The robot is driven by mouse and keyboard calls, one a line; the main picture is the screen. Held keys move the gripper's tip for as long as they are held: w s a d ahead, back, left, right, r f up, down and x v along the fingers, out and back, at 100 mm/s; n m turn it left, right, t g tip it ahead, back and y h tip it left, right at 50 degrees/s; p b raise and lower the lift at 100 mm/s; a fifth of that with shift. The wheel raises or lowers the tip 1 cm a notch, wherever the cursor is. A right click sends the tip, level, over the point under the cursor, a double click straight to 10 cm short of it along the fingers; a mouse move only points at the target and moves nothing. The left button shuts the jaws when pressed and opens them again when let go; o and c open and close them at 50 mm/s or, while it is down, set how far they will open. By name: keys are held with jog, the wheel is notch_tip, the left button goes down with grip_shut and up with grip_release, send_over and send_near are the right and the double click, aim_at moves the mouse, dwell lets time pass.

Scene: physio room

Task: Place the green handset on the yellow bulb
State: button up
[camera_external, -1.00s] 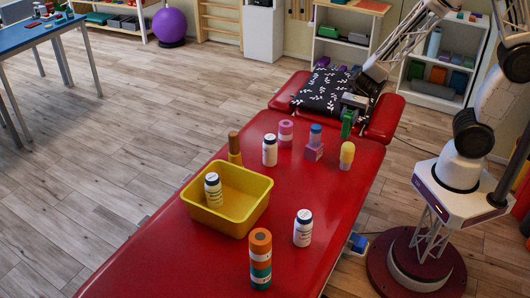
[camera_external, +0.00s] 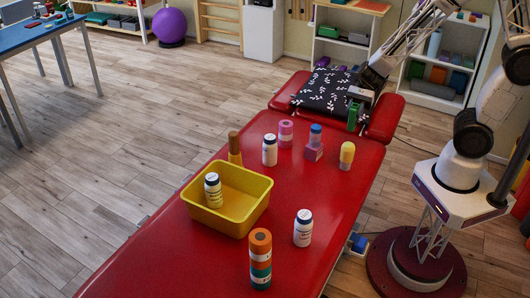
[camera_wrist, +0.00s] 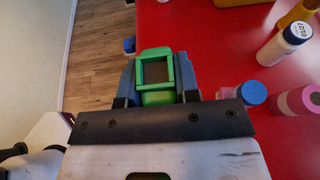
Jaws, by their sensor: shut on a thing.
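The green handset (camera_external: 352,117) is in my gripper (camera_external: 357,99), held in the air above the far part of the red table, near the black patterned cloth. In the wrist view the handset (camera_wrist: 157,98) sits between the two fingers of my gripper (camera_wrist: 157,80), which are shut on it.

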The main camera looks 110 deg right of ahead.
aim_at(352, 127)
jog(key=shift+f, duration=1.5)
jog(key=shift+f, duration=2)
jog(key=shift+f, duration=0.15)
jog(key=o, duration=1)
jog(key=shift+v, duration=6.05)
